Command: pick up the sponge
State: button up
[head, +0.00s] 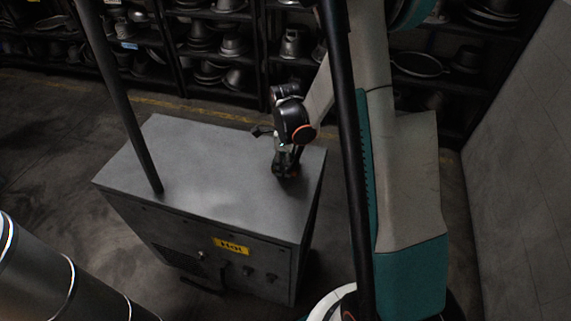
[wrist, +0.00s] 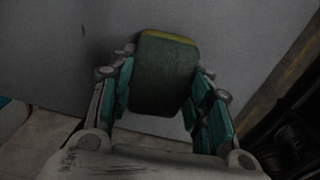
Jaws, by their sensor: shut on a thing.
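The sponge (wrist: 163,75) shows in the wrist view as a dark green block with a yellow edge along its far side. My gripper (wrist: 160,92) has one finger on each side of it and is shut on it. In the head view my gripper (head: 286,170) points down at the right part of the grey metal cabinet's top (head: 215,160). The sponge is hard to make out there, dark and mostly hidden by the gripper. I cannot tell whether it touches the cabinet top.
The cabinet has a yellow label (head: 231,247) on its front. Dark shelves (head: 225,45) with metal hat forms stand along the back. A grey wall (head: 520,150) is at the right. The left and middle of the cabinet top are clear, apart from a dark pole crossing the view.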

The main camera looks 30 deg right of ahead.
jog(key=shift+r, duration=0.1)
notch_tip(320, 180, up, 20)
jog(key=p, duration=0.6)
jog(key=shift+c, duration=0.3)
jog(key=shift+c, duration=1.1)
